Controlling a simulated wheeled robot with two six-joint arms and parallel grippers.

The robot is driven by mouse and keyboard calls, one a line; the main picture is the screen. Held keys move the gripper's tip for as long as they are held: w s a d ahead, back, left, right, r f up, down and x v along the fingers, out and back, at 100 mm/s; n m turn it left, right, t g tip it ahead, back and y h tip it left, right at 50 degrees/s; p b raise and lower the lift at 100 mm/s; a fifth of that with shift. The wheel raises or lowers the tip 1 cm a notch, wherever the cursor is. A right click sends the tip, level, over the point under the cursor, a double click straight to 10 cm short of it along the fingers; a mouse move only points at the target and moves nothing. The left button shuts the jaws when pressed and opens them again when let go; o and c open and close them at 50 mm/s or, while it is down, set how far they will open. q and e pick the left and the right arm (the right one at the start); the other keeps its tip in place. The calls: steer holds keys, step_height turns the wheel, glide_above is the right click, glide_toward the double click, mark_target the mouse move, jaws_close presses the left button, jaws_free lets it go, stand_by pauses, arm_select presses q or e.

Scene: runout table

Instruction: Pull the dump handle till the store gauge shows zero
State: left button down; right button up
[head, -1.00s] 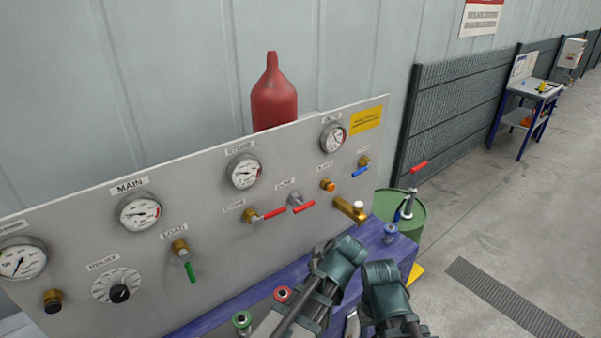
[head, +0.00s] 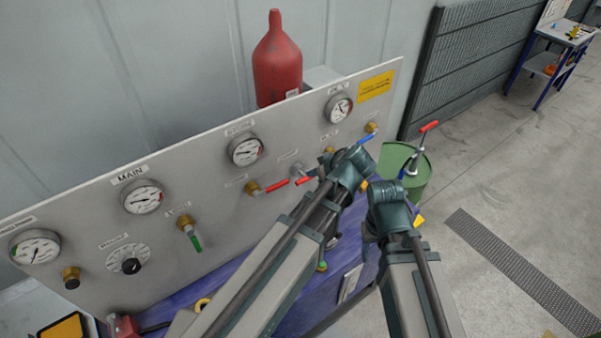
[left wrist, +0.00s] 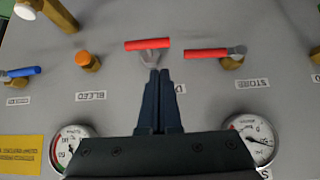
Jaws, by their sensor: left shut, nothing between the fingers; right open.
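The red dump handle (head: 304,180) is on the panel, right of the red store handle (head: 276,184). In the left wrist view the dump handle (left wrist: 147,44) lies roughly level across its grey stem, with the store handle (left wrist: 206,53) to its right. My left gripper (head: 327,168) is at the panel; in its wrist view the fingers (left wrist: 160,74) are shut and empty, tips close by the dump stem. Contact cannot be told. The store gauge (head: 245,151) has its needle off to the left; the figure is too small to read. My right gripper (head: 388,203) hangs right of the left; its fingertips are hidden.
The main gauge (head: 142,196) and green-handled loan valve (head: 191,233) are further left. The orange bleed knob (left wrist: 88,60) and a blue handle (head: 366,139) are nearby. A red bottle (head: 277,65) stands behind the panel. A green drum (head: 420,180) stands at the right.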

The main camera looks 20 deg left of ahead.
mark_target(303, 181)
arm_select(q)
steer(key=shift+f, duration=0.1)
steer(key=b+x, duration=0.6)
steer(key=x, duration=0.2)
steer(key=shift+w+f, duration=0.1)
steer(key=shift+f, duration=0.1)
steer(key=shift+b+x, duration=0.7)
steer(key=shift+x, duration=0.05)
steer(key=shift+r, duration=0.1)
steer(key=shift+s+d, duration=1.1)
steer(key=shift+d, duration=0.25)
steer(key=shift+s, duration=0.1)
